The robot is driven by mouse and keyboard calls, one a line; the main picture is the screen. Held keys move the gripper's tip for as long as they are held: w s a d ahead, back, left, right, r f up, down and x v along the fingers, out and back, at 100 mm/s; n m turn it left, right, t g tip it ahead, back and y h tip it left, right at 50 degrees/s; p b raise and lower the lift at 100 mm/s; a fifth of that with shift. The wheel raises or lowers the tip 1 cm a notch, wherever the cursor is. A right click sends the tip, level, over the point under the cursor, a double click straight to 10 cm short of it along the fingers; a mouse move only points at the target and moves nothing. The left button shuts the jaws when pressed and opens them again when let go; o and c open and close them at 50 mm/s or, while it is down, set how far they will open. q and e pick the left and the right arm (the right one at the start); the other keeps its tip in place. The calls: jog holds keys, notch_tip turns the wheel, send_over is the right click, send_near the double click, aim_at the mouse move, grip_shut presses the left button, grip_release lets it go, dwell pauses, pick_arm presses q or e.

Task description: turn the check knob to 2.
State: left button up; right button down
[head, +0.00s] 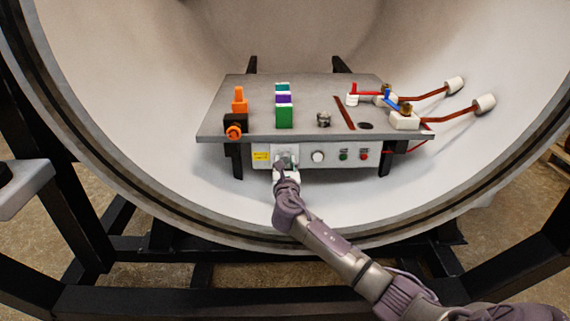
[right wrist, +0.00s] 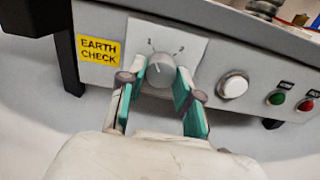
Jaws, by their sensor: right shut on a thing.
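The check knob (right wrist: 158,71) is a round grey knob on a light plate, beside the yellow EARTH CHECK label (right wrist: 98,50), on the front of the control box. Small marks are printed above it; which one it points to is too small to tell. My right gripper (right wrist: 161,78) is shut on the knob, with a teal-padded finger on each side. In the head view my right gripper (head: 286,163) reaches the box front from below and covers most of the knob. My left gripper is not in view.
A white round button (right wrist: 233,86), a green button (right wrist: 276,98) and a red button (right wrist: 305,105) sit right of the knob. The grey table top (head: 300,112) above carries orange, green and copper parts. The round chamber wall (head: 130,110) surrounds everything.

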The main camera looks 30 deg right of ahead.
jog(key=m, duration=0.3)
jog(key=shift+m, duration=0.4)
pick_arm(q)
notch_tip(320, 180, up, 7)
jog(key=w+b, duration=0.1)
jog(key=b, duration=0.1)
pick_arm(e)
jog(key=shift+m, duration=4.9)
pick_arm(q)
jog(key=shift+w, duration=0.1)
pick_arm(e)
jog(key=c, duration=0.8)
grip_release()
jog(key=shift+a, duration=0.1)
